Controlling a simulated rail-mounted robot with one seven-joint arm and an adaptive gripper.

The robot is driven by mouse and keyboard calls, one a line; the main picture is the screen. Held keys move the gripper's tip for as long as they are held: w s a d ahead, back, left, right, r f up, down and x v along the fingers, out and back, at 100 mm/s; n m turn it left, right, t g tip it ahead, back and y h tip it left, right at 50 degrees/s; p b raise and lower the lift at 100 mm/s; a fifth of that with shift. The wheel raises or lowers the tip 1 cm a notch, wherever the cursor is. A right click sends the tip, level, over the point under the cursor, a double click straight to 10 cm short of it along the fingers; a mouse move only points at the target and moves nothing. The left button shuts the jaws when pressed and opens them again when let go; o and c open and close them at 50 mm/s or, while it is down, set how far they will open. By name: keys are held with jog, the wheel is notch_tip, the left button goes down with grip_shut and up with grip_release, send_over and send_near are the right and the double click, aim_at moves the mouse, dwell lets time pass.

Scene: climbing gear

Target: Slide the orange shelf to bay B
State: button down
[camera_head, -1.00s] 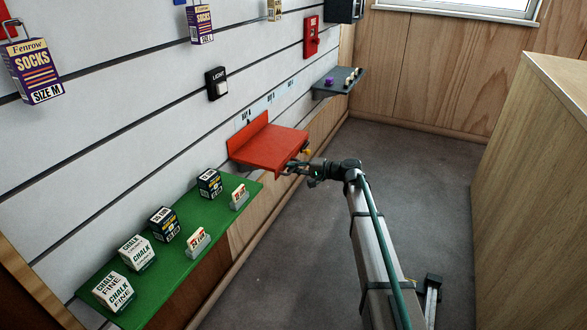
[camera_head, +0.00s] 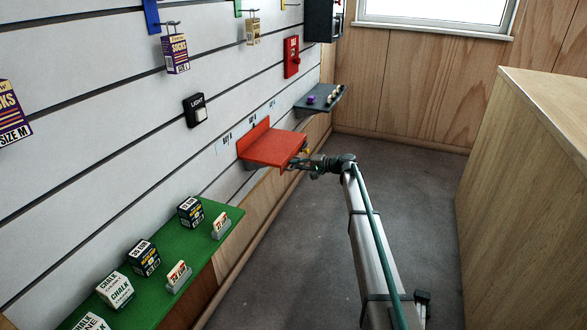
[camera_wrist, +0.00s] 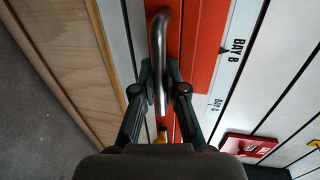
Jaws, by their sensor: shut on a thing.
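The orange-red shelf (camera_head: 272,147) is mounted on the slatted wall, with its raised back against the wall. My gripper (camera_head: 298,164) is at its front edge. In the wrist view my gripper (camera_wrist: 160,90) is shut on a curved metal handle (camera_wrist: 158,32) on the shelf (camera_wrist: 208,45). The BAY B label (camera_wrist: 238,50) is beside the shelf's back edge, with a small dark pointer mark (camera_wrist: 223,50) level with it. The BAY C label (camera_wrist: 216,105) is past the shelf's end. The BAY A label (camera_head: 227,139) is left of the shelf in the head view.
A green shelf (camera_head: 196,245) with chalk boxes and card holders is nearer on the same wall. A dark grey shelf (camera_head: 318,102) with small items is farther along. A wooden counter (camera_head: 530,160) stands right. The floor between is clear.

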jog(key=c, duration=1.2)
grip_release()
jog(key=v, duration=1.2)
jog(key=shift+r, duration=0.1)
